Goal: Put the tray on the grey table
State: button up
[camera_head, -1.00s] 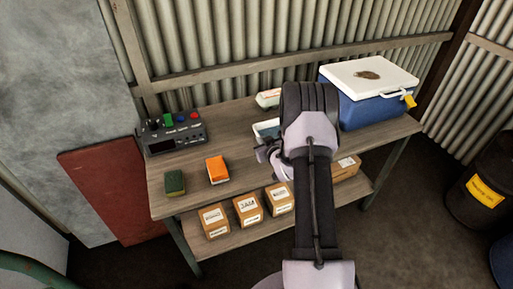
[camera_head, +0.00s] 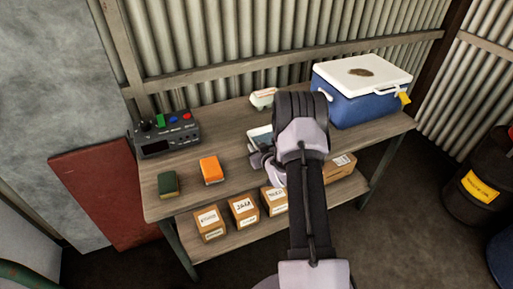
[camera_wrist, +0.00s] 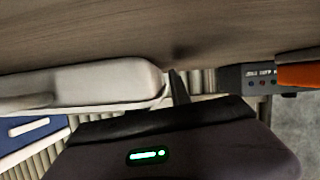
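The tray (camera_head: 259,134) is a small pale piece with a bluish inside, partly hidden behind my arm, over the middle of the wooden table. My gripper (camera_head: 262,160) is at its near side, low over the table. In the wrist view a dark finger (camera_wrist: 178,88) stands right beside the rounded end of a white piece (camera_wrist: 85,82), probably the tray. Only one finger shows clearly, so I cannot tell whether the gripper is shut on it. The grey-brown wooden table (camera_head: 225,130) is under all this.
A black control box (camera_head: 165,137), a green sponge-like block (camera_head: 168,184) and an orange block (camera_head: 211,170) stand left. A white container (camera_head: 263,97) is behind the tray. A blue cooler (camera_head: 355,105) fills the right end. Labelled boxes (camera_head: 243,210) sit on the lower shelf.

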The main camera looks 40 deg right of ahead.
jog(key=shift+r+p, duration=0.35)
jog(key=p+v, duration=0.2)
jog(key=v, duration=1)
jog(key=shift+f+p, duration=0.1)
jog(key=shift+p, duration=0.2)
jog(key=a+r+m+g, duration=0.1)
jog(key=a+r, duration=0.2)
jog(key=r, duration=0.3)
jog(key=w+a+r+g, duration=0.1)
jog(key=a+r, duration=0.2)
jog(key=r, duration=0.3)
jog(key=a+r+m+g, duration=0.1)
jog(key=a+r, duration=0.2)
jog(key=r, duration=0.3)
jog(key=s+a+r+g+y, duration=0.2)
jog(key=s+a+r, duration=0.3)
jog(key=s+a, duration=0.7)
jog(key=s+a+r+g+y, duration=0.2)
jog(key=s+a+r, duration=0.3)
jog(key=s+a, duration=0.6)
jog(key=shift+s+a+m+y, duration=0.3)
jog(key=shift+s+a+y, duration=0.1)
jog(key=shift+y, duration=0.5)
